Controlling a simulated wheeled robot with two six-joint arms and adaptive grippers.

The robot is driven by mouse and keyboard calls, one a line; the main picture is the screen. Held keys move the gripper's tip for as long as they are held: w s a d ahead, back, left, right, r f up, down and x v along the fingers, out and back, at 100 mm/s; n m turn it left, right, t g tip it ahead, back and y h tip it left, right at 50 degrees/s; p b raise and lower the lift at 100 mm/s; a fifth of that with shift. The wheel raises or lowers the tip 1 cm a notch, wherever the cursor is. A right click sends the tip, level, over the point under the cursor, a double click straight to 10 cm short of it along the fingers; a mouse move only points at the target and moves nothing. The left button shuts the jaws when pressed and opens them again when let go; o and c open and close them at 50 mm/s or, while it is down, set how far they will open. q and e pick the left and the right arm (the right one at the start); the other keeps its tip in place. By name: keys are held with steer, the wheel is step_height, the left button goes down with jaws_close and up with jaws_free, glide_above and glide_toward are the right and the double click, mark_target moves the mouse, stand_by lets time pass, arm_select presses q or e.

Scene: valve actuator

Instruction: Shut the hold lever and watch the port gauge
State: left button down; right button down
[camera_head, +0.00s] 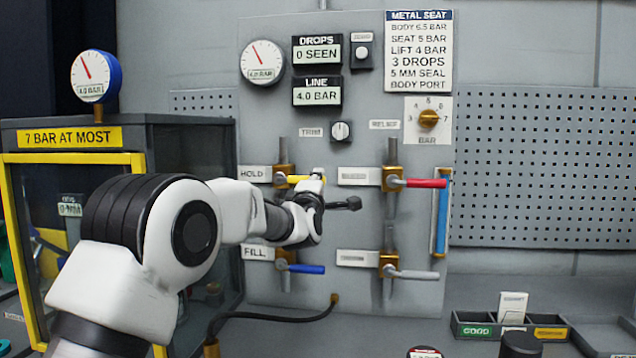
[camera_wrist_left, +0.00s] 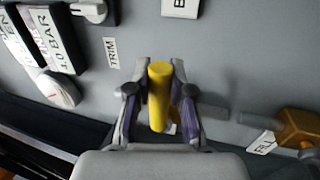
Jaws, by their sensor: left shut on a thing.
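The hold lever (camera_head: 293,179) has a yellow handle on a brass valve body, beside the HOLD label (camera_head: 255,175). It points sideways to the right across its pipe. My left gripper (camera_head: 318,178) is at its outer end. In the left wrist view the yellow handle (camera_wrist_left: 158,85) stands between the two fingers of my left gripper (camera_wrist_left: 158,112), shut on it. Two round gauges show: a white one on the panel (camera_head: 262,62) and a blue-cased one on the cabinet (camera_head: 88,67). Both are marked 4.0 BAR; I cannot tell which is the port gauge. My right gripper is not in view.
The red-handled lever (camera_head: 425,183) is right of the hold lever. The blue fill lever (camera_head: 307,269) and a grey lever (camera_head: 412,274) are below. The line display (camera_head: 317,97) reads 4.0 BAR, the drops display (camera_head: 317,55) 0 SEEN. A yellow-framed cabinet (camera_head: 140,165) stands left.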

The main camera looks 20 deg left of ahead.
arm_select(q)
steer(key=shift+r, duration=0.15)
steer(key=c, duration=1.3)
jaws_free()
steer(key=shift+o, duration=1.4)
steer(key=shift+a, duration=0.15)
steer(key=shift+w+f, duration=0.1)
steer(key=shift+f, duration=0.1)
steer(key=v, duration=1.2)
steer(key=shift+a, duration=0.1)
